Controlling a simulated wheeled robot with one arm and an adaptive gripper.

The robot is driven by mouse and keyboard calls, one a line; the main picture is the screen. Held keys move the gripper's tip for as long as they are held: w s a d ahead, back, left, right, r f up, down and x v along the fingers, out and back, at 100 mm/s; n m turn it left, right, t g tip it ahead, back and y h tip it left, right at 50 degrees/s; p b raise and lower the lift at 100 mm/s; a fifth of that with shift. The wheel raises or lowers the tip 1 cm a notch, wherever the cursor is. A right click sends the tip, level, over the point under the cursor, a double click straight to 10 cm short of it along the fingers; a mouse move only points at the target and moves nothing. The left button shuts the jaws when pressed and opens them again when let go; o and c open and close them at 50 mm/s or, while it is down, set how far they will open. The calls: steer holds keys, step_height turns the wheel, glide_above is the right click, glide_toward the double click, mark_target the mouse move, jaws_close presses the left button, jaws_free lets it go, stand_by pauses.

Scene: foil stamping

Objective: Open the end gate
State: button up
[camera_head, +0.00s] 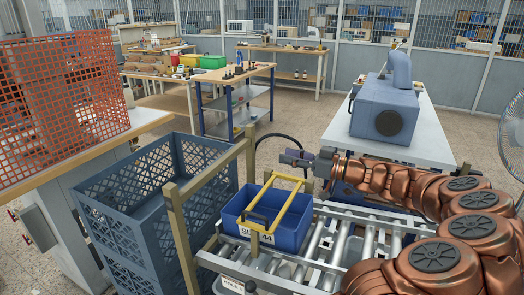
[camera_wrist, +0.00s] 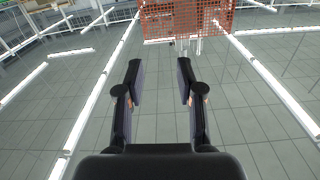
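The end gate looks to be the yellow bar frame (camera_head: 289,205) with a black handle (camera_head: 256,216), at the left end of the roller conveyor (camera_head: 345,235) in the head view. It overlaps a blue bin (camera_head: 232,213) with a white label. I cannot tell if the frame touches the bin or is latched. My gripper (camera_head: 292,158) is above and behind the frame, apart from it. Its fingers are small and unclear there. In the wrist view my gripper (camera_wrist: 160,66) is open, with nothing between its fingers. The gate is not recognisable in that view.
A large blue-grey crate (camera_head: 150,180) stands left of the conveyor, with wooden posts (camera_head: 181,235) between. An orange mesh basket (camera_head: 65,105) is at far left. A blue machine (camera_head: 385,108) sits on a white table behind my arm. Open floor lies behind the conveyor.

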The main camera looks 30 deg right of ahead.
steer(key=p+x, duration=0.2)
steer(key=x, duration=0.5)
steer(key=shift+a+r, duration=0.15)
steer(key=shift+c, duration=0.4)
jaws_close()
steer(key=c, duration=0.6)
jaws_free()
steer(key=o, duration=0.7)
steer(key=shift+s, duration=0.1)
